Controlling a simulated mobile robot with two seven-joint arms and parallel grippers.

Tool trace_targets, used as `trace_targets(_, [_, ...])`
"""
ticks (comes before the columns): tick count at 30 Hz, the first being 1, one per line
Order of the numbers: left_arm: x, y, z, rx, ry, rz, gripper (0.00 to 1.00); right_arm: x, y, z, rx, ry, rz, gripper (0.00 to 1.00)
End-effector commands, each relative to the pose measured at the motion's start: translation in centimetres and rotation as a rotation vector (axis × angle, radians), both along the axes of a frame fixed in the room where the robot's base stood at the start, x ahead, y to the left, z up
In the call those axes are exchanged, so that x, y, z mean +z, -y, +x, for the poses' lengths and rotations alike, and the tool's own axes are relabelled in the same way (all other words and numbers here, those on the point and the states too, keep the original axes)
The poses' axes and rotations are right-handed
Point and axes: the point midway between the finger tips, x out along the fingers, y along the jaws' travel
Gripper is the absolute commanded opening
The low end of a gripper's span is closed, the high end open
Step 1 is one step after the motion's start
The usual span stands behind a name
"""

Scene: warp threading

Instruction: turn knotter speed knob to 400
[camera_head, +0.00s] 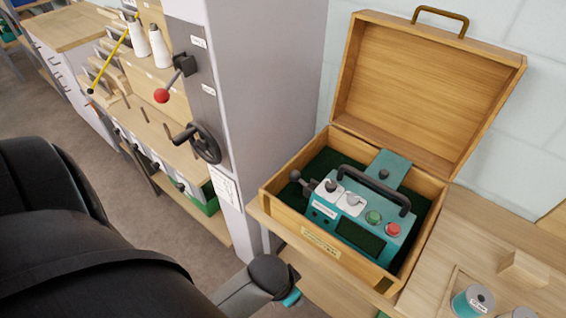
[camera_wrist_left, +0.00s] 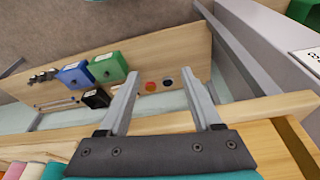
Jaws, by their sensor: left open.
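The teal knotter (camera_head: 350,213) sits in an open wooden box (camera_head: 318,242) in the head view. Its top has a black knob (camera_head: 331,185) and a pale grey knob (camera_head: 352,199), each on a white plate. I cannot read any scale or tell which one sets speed. A green button (camera_head: 374,217) and a red button (camera_head: 393,230) are to their right. My left wrist is in front of the box at its lower left, apart from the knobs. In the left wrist view my left gripper (camera_wrist_left: 160,73) is open and empty. My right gripper is not in view.
The box's raised lid (camera_head: 430,85) stands behind the knotter. A black carrying handle (camera_head: 373,188) arches over it. A grey column with a handwheel (camera_head: 205,143) stands left of the box. Teal spools (camera_head: 473,301) are at the lower right. The left wrist view shows a lower shelf with a green box (camera_wrist_left: 108,67).

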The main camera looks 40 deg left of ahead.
Motion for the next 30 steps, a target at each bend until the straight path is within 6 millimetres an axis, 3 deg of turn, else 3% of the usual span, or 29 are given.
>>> trace_targets(3, [-2.0, -0.3, -0.7, 0.005, -0.012, 0.008, 0.66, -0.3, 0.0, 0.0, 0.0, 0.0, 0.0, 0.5])
trace_targets(9, [-3.8, -0.6, -1.4, 0.007, -0.019, 0.016, 0.66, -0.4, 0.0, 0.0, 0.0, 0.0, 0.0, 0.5])
trace_targets(30, [-4.4, -0.7, -1.6, 0.008, -0.022, 0.018, 0.66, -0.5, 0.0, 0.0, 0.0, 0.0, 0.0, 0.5])
